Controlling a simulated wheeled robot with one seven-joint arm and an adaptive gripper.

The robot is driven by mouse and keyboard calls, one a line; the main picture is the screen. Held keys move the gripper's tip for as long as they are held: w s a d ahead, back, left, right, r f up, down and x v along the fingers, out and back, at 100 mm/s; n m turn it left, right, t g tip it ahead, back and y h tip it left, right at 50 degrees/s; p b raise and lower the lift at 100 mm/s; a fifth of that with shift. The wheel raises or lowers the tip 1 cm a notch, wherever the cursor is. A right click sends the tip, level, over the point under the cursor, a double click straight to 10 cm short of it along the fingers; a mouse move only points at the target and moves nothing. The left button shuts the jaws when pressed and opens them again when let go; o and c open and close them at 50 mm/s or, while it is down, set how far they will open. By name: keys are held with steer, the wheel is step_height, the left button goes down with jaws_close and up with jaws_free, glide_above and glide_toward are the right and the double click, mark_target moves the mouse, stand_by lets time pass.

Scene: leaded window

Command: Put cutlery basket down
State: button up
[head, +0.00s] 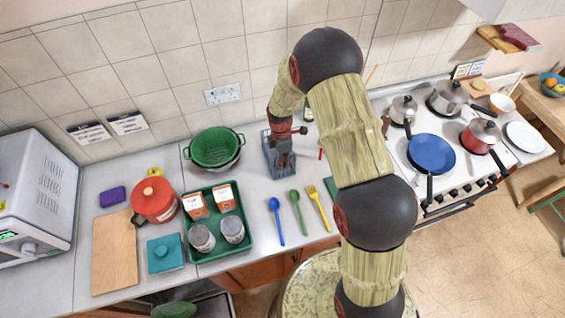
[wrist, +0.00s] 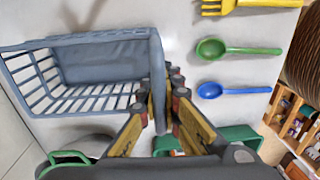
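The cutlery basket (head: 271,156) is blue-grey with slatted sides. In the head view it is upright at the back middle of the counter, right of the green colander. I cannot tell whether its base touches the counter. In the wrist view the basket (wrist: 105,72) fills the upper left and looks empty. My gripper (head: 283,160) is at the basket, partly covering it. In the wrist view my gripper's fingers (wrist: 160,100) lie on either side of one basket wall and look closed on it.
A green colander (head: 214,147) stands left of the basket. Blue (head: 276,218), green (head: 298,212) and yellow (head: 318,206) utensils lie in front. A green tray (head: 243,240) holds jars and boxes. The stove (head: 400,150) with pans is right. Bare counter (head: 258,190) shows before the basket.

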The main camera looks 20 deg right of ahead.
steer(key=o, duration=0.5)
steer(key=r, duration=0.4)
steer(key=r+b, duration=0.1)
steer(key=r, duration=0.2)
steer(key=w+r, duration=0.1)
steer(key=r, duration=0.3)
steer(key=shift+r, duration=0.3)
steer(key=s+r+m+t, duration=0.2)
steer(key=s+r+m, duration=0.25)
steer(key=r, duration=0.55)
steer(key=s+r+m+t, duration=0.1)
steer(key=s+r+m, duration=0.4)
steer(key=r, duration=0.5)
steer(key=s+r+m+t, duration=0.1)
steer(key=s+r+m, duration=0.1)
steer(key=s, duration=0.4)
steer(key=s+r+m+t, duration=0.1)
steer(key=s+r+m, duration=0.2)
steer(key=s, duration=0.3)
steer(key=s+r+m+t, duration=0.1)
steer(key=s+r+m, duration=0.1)
steer(key=s, duration=0.4)
steer(key=shift+r+m+t, duration=0.25)
steer(key=shift+m+t, duration=0.05)
steer(key=shift+m, duration=0.45)
